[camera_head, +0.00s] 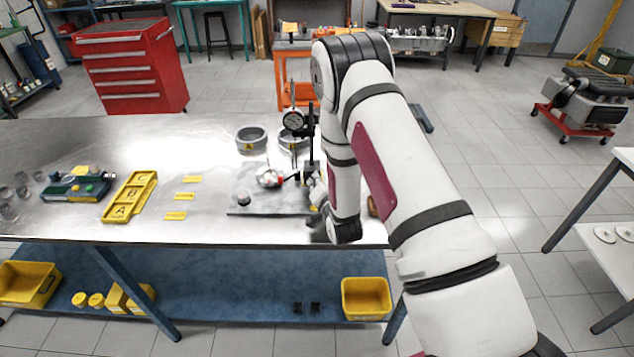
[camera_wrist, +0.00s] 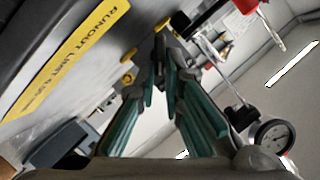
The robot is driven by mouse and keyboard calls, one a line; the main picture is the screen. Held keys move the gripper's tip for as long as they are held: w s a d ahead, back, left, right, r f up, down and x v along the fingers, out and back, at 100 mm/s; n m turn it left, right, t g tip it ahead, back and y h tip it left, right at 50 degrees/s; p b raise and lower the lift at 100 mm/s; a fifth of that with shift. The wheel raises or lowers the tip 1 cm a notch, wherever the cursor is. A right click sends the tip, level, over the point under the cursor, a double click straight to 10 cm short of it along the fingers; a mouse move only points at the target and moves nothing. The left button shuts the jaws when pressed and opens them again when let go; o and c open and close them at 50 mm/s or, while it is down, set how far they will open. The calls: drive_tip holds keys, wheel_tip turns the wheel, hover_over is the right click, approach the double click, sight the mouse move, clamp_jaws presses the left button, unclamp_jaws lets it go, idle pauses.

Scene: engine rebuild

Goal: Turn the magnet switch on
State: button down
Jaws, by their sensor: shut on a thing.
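The dial gauge (camera_head: 293,120) stands on a dark upright post (camera_head: 311,150) near the right end of the metal bench; the gauge also shows at the lower right of the wrist view (camera_wrist: 272,137). My gripper (camera_wrist: 167,58) points at the foot of this stand. Its teal-padded fingers converge and are shut on a small part there, which appears to be the magnet switch. The fingertips hide most of that part, so its on or off position cannot be read. In the head view my arm covers much of the base.
A grey plate (camera_head: 275,208) lies left of the stand, with a shiny part (camera_head: 269,177) above it. Two grey rings (camera_head: 251,139) sit behind. Yellow labels (camera_head: 176,216) and a yellow tray (camera_head: 118,211) lie further left. A yellow runout label (camera_wrist: 75,55) is close to my fingers.

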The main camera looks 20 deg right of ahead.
drive_tip(key=shift+d+m, duration=0.1)
drive_tip(key=shift+m, duration=0.2)
idle(0.4)
drive_tip(key=c, duration=2)
unclamp_jaws()
drive_tip(key=shift+o, duration=0.2)
drive_tip(key=shift+s, duration=0.1)
drive_tip(key=v, duration=1.1)
drive_tip(key=shift+s, duration=0.4)
